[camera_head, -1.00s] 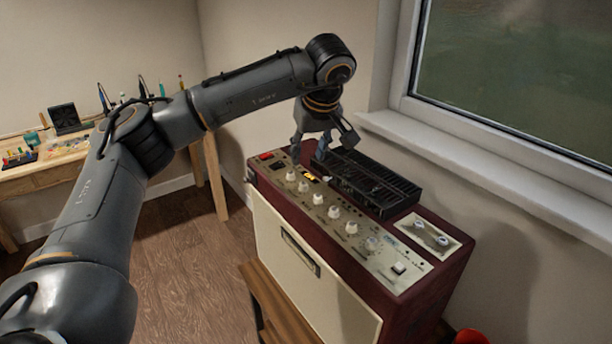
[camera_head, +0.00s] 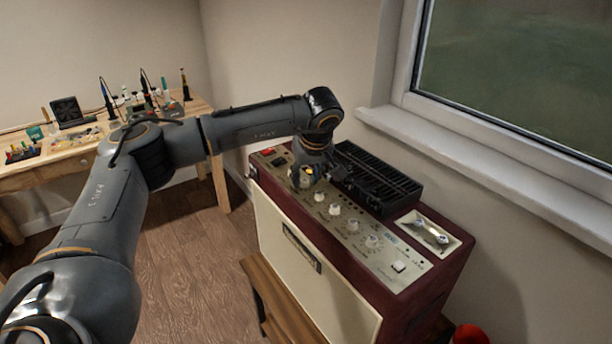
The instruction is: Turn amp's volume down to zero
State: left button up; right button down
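The amp (camera_head: 440,285) is a dark red box with a cream front and a cream control panel (camera_head: 385,262) on top. A row of white knobs runs along the panel; one is the knob (camera_head: 335,209) near its middle. My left gripper (camera_head: 308,184) is low over the far-left end of the panel, pointing down. It covers the knobs there, and I cannot tell whether its fingers touch one or how far apart they are. The label of the volume knob is too small to read. My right gripper is not in view.
A black slotted grille (camera_head: 378,180) stands on the amp's top behind the panel, close to my gripper. The amp rests on a wooden stand (camera_head: 280,305). A window sill (camera_head: 480,175) runs behind right. A wooden workbench (camera_head: 50,175) with tools is at the left.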

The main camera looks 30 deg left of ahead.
pick_arm(q)
grip_shut()
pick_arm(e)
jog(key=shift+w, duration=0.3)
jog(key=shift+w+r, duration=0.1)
pick_arm(q)
jog(key=shift+n, duration=0.3)
jog(key=n, duration=0.2)
jog(key=n+g+p, duration=0.1)
jog(key=shift+w+d+r+n+g+y+p, duration=0.1)
jog(key=shift+w+n+g+y+p, duration=0.1)
jog(key=shift+n+g+y+p, duration=0.15)
jog(key=n+g+p, duration=0.1)
jog(key=n, duration=0.1)
jog(key=n+g+p, duration=0.1)
jog(key=n, duration=0.2)
jog(key=shift+w+n, duration=0.2)
jog(key=shift+n, duration=0.05)
jog(key=n+g, duration=0.1)
jog(key=n, duration=0.1)
jog(key=n+p, duration=0.1)
jog(key=n, duration=0.1)
jog(key=shift+w+g, duration=0.15)
jog(key=shift+g, duration=0.2)
jog(key=shift+n+g+h, duration=0.5)
jog(key=shift+n+h, duration=0.25)
jog(key=shift+n, duration=1.25)
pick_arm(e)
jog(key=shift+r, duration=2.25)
